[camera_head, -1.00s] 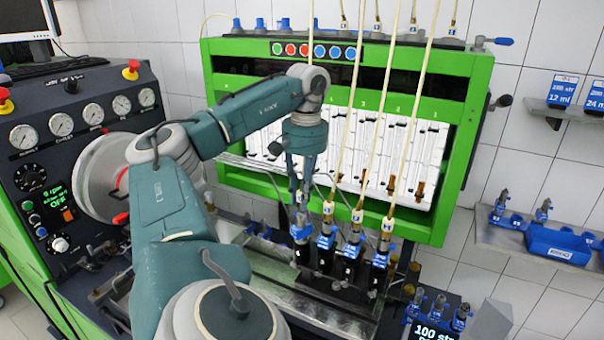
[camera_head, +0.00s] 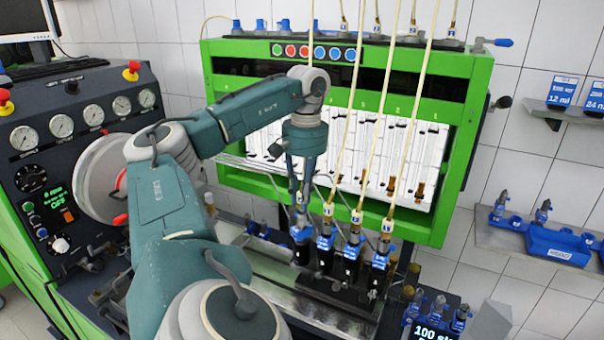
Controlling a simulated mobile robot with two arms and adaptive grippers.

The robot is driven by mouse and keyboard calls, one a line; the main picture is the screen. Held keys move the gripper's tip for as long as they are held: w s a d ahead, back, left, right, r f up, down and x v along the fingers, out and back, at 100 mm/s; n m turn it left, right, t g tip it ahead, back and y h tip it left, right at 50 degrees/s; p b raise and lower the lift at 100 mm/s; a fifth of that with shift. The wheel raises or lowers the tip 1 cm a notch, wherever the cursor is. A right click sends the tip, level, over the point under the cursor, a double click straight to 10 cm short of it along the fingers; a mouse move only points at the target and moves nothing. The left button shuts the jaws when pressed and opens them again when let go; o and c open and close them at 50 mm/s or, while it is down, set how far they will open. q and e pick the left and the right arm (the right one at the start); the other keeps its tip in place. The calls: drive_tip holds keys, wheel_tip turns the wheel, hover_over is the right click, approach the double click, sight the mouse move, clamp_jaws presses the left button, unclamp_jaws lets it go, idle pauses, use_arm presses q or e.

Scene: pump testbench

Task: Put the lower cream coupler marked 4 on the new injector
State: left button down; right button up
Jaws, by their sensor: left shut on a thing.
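My left gripper (camera_head: 302,198) points down at the left end of the injector row. It is shut on the cream coupler (camera_head: 301,209), which is mostly hidden between its fingers. The coupler is over the top of the leftmost injector (camera_head: 301,234), which has a blue upper part and stands upright in the black holder. I cannot read the coupler's mark, nor tell whether it is seated or just above the injector. A cream hose (camera_head: 311,30) runs down behind my left wrist. My right gripper is not in view.
More injectors (camera_head: 351,250) stand close on the right, with cream couplers (camera_head: 357,217) and slanting hoses above them. The green frame (camera_head: 345,60) with glass tubes is behind. A shelf with a blue tray (camera_head: 557,243) is at right, and a control panel with gauges at left.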

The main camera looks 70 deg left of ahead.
use_arm(q)
drive_tip(key=shift+f+b, duration=0.5)
drive_tip(key=shift+f, duration=0.05)
drive_tip(key=c, duration=1.9)
unclamp_jaws()
drive_tip(key=shift+r, duration=0.1)
